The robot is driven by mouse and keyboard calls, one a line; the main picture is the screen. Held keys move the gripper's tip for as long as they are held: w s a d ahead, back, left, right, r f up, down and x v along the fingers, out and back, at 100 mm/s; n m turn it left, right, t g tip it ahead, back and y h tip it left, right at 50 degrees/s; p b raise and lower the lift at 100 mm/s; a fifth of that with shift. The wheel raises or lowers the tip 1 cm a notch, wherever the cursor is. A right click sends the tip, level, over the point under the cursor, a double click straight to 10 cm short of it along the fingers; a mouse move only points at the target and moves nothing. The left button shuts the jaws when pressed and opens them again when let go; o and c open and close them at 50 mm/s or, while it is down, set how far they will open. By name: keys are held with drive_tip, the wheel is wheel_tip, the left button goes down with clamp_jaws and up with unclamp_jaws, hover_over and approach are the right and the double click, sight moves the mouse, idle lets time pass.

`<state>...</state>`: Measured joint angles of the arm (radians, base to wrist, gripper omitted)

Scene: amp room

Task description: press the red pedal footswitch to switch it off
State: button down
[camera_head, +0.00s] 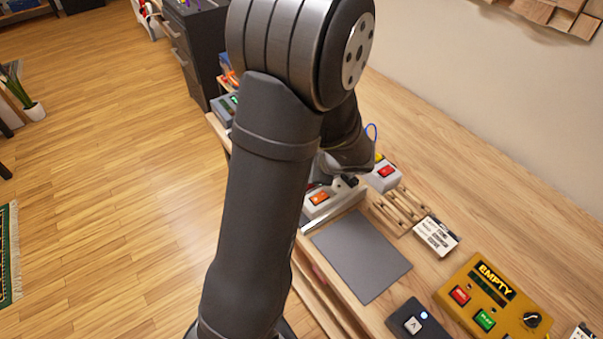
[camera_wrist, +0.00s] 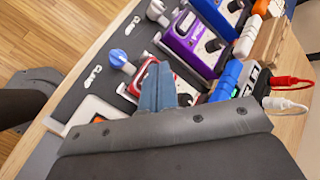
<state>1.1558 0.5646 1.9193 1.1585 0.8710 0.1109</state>
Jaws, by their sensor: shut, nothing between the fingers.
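The red pedal (camera_wrist: 180,84) is in the wrist view, mounted on a dark board beside a purple pedal. My gripper (camera_wrist: 156,68) is shut and empty, its blue-grey fingers lying across the view of the red pedal and hiding much of it. A round blue cap on a short stem (camera_wrist: 117,57) sticks out at the left end of the red pedal and looks like its footswitch. The fingertips appear to the right of this cap; I cannot tell whether they touch the pedal. The pedal's light is not readable. In the head view my arm hides the red pedal and the fingertips.
A purple pedal (camera_wrist: 188,45) with a white cap (camera_wrist: 155,10) and a blue pedal (camera_wrist: 220,15) stand beyond. Cables with red and white plugs (camera_wrist: 290,82) lie at the right. In the head view, a grey mat (camera_head: 362,255) and a yellow box (camera_head: 490,300) lie on the bench.

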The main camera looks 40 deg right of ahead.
drive_tip(key=shift+r, duration=2.5)
wheel_tip(320, 180, up, 4)
drive_tip(key=shift+f, duration=0.1)
